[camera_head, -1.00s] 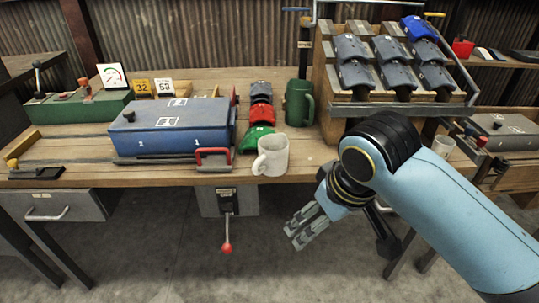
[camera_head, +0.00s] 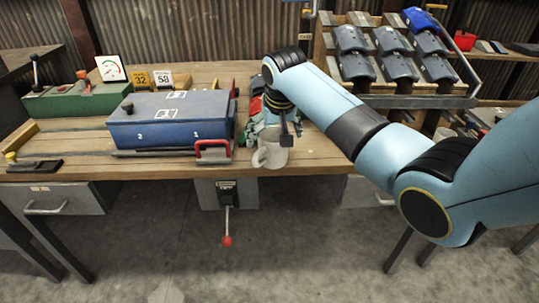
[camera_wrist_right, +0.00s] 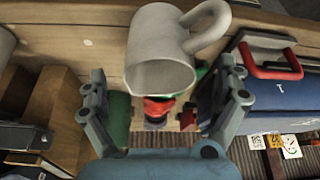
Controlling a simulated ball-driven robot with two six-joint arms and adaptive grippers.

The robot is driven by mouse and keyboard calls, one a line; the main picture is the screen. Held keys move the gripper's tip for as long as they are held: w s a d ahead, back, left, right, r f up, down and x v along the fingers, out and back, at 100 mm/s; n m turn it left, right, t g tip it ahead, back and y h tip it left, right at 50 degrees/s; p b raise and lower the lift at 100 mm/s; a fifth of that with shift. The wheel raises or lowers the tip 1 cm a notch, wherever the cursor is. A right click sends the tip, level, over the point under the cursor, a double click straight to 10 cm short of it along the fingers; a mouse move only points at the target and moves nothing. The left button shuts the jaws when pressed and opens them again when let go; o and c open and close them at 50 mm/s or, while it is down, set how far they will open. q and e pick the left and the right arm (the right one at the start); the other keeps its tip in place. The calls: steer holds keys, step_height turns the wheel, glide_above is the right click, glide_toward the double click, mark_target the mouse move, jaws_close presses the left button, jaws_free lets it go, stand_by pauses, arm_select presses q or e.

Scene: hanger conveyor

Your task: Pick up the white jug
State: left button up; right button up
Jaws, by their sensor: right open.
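The white jug (camera_head: 269,157) stands near the front edge of the wooden workbench, its handle to the left. Its upper part is partly hidden behind my right wrist. In the right wrist view the jug (camera_wrist_right: 160,45) shows large, its round mouth facing the camera and its handle to the right. My right gripper (camera_wrist_right: 167,72) is open, one finger on each side of the jug with gaps visible. In the head view my right gripper (camera_head: 272,135) is right at the jug, its fingers mostly hidden. My left gripper is not in view.
A blue box (camera_head: 165,122) with a red handle (camera_head: 212,151) stands close left of the jug. Red and green items are partly hidden behind my right wrist. A rack (camera_head: 400,100) of dark pieces stands at the back right.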

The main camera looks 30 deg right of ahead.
steer(key=b+x, duration=0.1)
steer(key=x, duration=0.5)
steer(key=shift+w, duration=0.15)
steer(key=shift+r, duration=0.1)
steer(key=shift+c, duration=0.3)
steer(key=c, duration=1.1)
